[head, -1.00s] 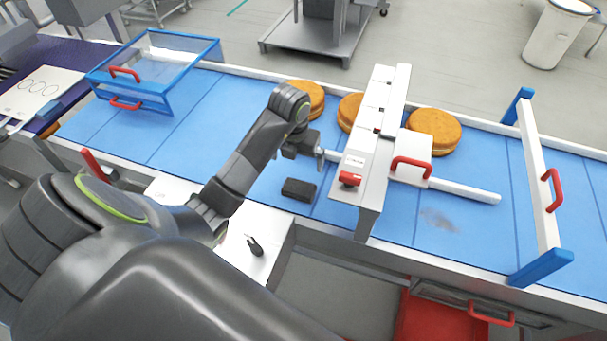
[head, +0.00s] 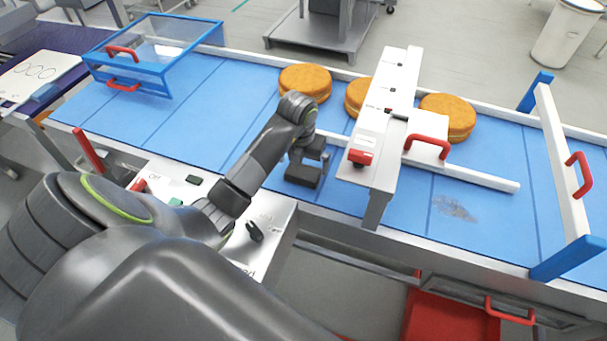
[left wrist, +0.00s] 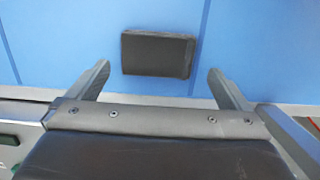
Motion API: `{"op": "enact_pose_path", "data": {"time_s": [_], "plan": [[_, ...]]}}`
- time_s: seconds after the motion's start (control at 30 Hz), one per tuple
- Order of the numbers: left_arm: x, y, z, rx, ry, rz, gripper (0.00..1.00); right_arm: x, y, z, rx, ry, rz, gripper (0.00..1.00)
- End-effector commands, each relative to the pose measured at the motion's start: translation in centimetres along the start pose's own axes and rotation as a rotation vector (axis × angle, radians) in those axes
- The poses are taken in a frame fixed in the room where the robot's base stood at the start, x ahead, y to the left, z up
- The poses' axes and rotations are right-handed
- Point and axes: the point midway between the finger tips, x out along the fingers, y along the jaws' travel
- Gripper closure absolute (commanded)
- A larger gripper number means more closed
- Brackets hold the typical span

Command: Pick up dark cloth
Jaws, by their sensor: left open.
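The dark cloth (head: 302,176) is a small, folded, nearly black rectangle lying flat on the blue belt, left of the white bridge-like frame. In the left wrist view the cloth (left wrist: 157,54) shows whole, ahead of the fingers and between their lines. My left gripper (head: 311,154) is just above the cloth in the head view and hides part of its far side. In the left wrist view my left gripper (left wrist: 158,76) has its two fingers wide apart with nothing between them. My right gripper is not in view.
Round orange-brown cakes (head: 446,118) stand on the belt (head: 190,115) behind and beside the white frame (head: 385,110). Its red knob (head: 361,157) is close to my left gripper's right. A blue-edged clear guard (head: 155,55) stands left. A grey smear (head: 455,208) marks the belt at right.

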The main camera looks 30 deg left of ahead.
Motion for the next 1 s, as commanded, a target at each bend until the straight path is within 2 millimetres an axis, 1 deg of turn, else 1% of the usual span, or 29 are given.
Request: {"op": "enact_pose_path", "data": {"time_s": [0.03, 0.1, 0.33, 0.43, 0.67, 0.93, 1.0], "plan": [[0.8, 0.1, -0.1, 0.0, 0.001, 0.0, 0.0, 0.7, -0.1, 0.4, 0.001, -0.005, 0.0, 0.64], [1.6, 0.1, 0.0, 0.0, 0.001, 0.001, 0.0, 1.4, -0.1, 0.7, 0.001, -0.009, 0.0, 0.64], [4.4, 0.2, 0.1, 0.0, 0.0, 0.0, 0.0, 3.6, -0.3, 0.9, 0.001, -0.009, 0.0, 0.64], [4.8, 0.2, 0.1, 0.0, 0.0, 0.0, 0.0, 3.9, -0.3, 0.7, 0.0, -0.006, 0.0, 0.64], [4.7, 0.2, 0.1, 0.0, 0.0, 0.0, 0.0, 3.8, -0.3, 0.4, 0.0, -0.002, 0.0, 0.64], [4.7, 0.2, 0.1, 0.0, 0.001, 0.0, 0.35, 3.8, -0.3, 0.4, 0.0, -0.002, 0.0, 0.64], [4.7, 0.2, 0.1, 0.0, 0.0, 0.0, 0.36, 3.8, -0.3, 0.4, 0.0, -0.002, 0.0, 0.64]]}}
